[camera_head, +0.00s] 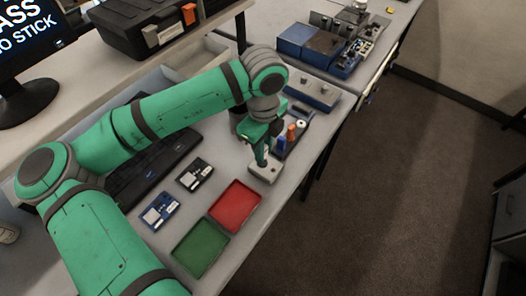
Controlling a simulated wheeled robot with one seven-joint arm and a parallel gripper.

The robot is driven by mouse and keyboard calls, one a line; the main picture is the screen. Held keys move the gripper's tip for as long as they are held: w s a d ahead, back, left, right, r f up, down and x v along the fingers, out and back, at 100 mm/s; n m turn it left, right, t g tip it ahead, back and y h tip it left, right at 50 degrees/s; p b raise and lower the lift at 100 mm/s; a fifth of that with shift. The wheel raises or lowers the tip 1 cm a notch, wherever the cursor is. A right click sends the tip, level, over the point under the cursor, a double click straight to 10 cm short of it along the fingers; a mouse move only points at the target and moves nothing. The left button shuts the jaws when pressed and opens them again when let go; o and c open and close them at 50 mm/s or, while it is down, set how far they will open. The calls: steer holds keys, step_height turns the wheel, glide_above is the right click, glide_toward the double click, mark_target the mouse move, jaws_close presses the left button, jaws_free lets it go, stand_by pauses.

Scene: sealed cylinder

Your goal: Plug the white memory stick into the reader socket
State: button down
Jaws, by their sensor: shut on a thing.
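My gripper (262,158) points down at the table's right side, just above a small pale block (265,173) that looks like the reader. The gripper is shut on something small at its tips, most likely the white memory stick. The stick itself is too small and too hidden by the fingers to make out. The socket is also hidden under the fingertips, and I cannot tell whether the held thing touches it or is in it.
A dark rack with blue, orange and white pieces (291,132) stands close behind my gripper. A red tray (235,205) and a green tray (200,247) lie in front. Two small devices (195,174) (160,211) and a black keyboard (150,170) lie left. The table's right edge is near.

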steer(key=s+r, duration=0.8)
steer(key=s, duration=0.5)
steer(key=shift+r, duration=0.3)
steer(key=shift+w, duration=0.1)
